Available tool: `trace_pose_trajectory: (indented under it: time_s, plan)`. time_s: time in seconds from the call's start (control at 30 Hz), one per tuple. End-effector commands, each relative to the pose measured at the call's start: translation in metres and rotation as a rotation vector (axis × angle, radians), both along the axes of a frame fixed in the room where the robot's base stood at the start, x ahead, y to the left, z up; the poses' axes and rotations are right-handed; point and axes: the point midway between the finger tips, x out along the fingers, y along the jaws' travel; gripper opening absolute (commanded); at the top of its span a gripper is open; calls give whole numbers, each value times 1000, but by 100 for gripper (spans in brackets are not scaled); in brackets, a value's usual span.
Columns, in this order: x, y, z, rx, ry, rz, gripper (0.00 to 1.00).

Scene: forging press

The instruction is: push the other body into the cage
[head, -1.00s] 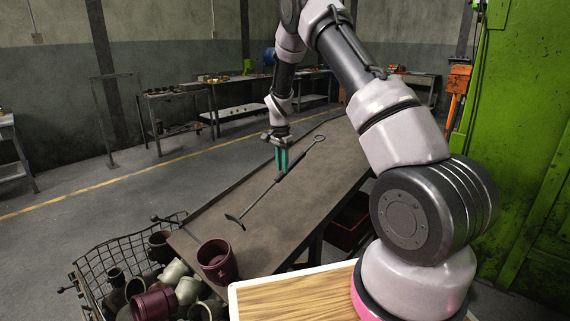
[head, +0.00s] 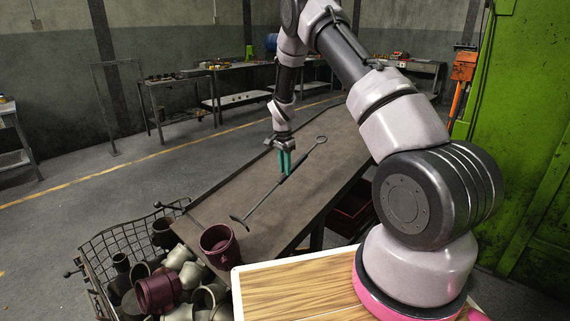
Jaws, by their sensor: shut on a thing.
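My gripper (head: 286,164), with green fingers, is shut on the grip of a dark rod tool (head: 263,200) above the sloping table. The tool has a ring at its far upper end and a short crosswise head at its near lower end. A dark red pipe body (head: 219,246) stands at the near end of the table, by the cage's edge; the tool head is close to it but apart. The wire cage (head: 100,247) at the lower left holds several grey, dark and red pipe bodies, including a dark red one (head: 158,291).
The table top (head: 238,178) is otherwise bare. My wooden-topped base is at the lower right. A green machine (head: 520,150) stands on the right. Workbenches (head: 180,82) line the back wall, with open floor at the left.

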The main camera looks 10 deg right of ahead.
Motion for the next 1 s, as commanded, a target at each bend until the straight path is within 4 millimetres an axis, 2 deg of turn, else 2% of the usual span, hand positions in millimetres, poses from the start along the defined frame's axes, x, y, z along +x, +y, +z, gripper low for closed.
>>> trace_pose_trajectory:
  time_s: [1.0]
  plan:
    - [0, 0, -68, 0, 0, -1, 0]
